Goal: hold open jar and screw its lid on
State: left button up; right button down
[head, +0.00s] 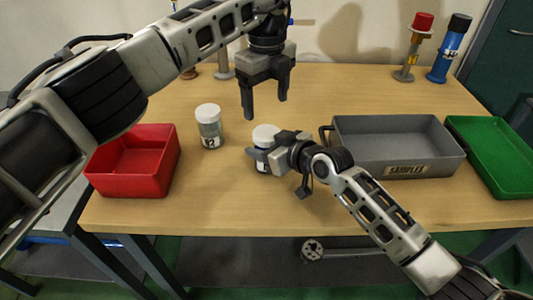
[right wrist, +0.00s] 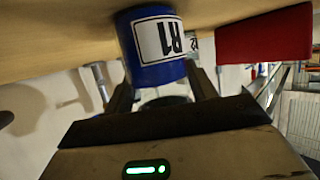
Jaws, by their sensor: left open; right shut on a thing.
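A small jar with a white round top (head: 264,134) stands on the table near the middle. In the right wrist view, upside down, a blue jar with a white R1 label (right wrist: 152,48) sits between the fingers. My right gripper (head: 259,157) reaches in from the right and is shut on this jar; it also shows in the right wrist view (right wrist: 160,80). I cannot tell whether the white top is a separate lid. My left gripper (head: 265,108) is open and empty above the jar, fingers pointing down.
Another white-topped, labelled jar (head: 209,127) stands to the left, beside a red bin (head: 163,170). A grey SAMPLES tray (head: 440,164) and green tray (head: 500,175) are on the right. Red-topped (head: 417,45) and blue (head: 447,55) cylinders stand at the back right.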

aim_at(266, 133)
dwell(0.3)
pick_arm(q)
jog(key=shift+f, duration=4)
jog(key=c, duration=1.1)
jog(key=shift+o, duration=0.2)
jog(key=shift+m, duration=0.6)
jog(key=o, duration=1.1)
jog(key=shift+o, duration=0.2)
